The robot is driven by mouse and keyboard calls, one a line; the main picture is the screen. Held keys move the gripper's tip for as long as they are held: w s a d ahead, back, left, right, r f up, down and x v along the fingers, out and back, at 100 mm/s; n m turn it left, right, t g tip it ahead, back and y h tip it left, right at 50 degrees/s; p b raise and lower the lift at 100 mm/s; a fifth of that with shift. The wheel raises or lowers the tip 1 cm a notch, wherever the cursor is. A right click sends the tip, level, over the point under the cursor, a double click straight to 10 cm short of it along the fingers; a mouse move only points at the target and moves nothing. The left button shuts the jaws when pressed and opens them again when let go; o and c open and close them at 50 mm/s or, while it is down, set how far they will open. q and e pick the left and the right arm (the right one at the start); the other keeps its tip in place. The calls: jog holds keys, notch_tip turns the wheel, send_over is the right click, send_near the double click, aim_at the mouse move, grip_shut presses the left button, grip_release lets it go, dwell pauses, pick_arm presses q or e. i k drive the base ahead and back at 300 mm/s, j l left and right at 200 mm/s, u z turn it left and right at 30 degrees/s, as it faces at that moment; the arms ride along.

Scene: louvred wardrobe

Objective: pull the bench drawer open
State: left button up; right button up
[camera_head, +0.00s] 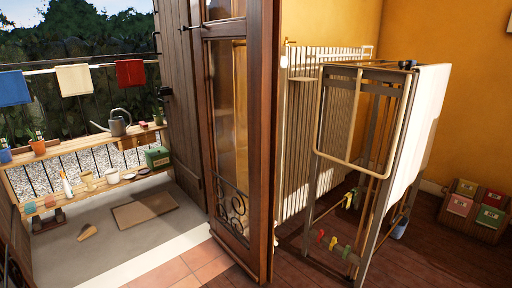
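A wooden bench-like stand (88,146) runs along the balcony railing at the left. It has an upper ledge and a lower shelf (134,181) with small pots and a green box on it. Neither of my grippers is in view.
A wood-framed glass door (228,120) stands open in the middle, beside a dark shutter (180,75). A folding drying rack (340,115) with white cloth stands to its right. A doormat (145,210) lies on the balcony. A crate of coloured packets (475,232) sits far right.

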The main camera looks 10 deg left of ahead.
aim_at(135, 139)
jog(key=i+u, duration=0.45)
jog(key=i+l+u, duration=0.25)
jog(key=i+u, duration=0.25)
jog(key=i, duration=0.15)
jog(key=i+j+u, duration=0.15)
jog(key=i+u, duration=0.25)
jog(key=i, duration=0.4)
jog(key=i+l+u, duration=0.1)
jog(key=i+u, duration=0.3)
jog(key=i, duration=0.4)
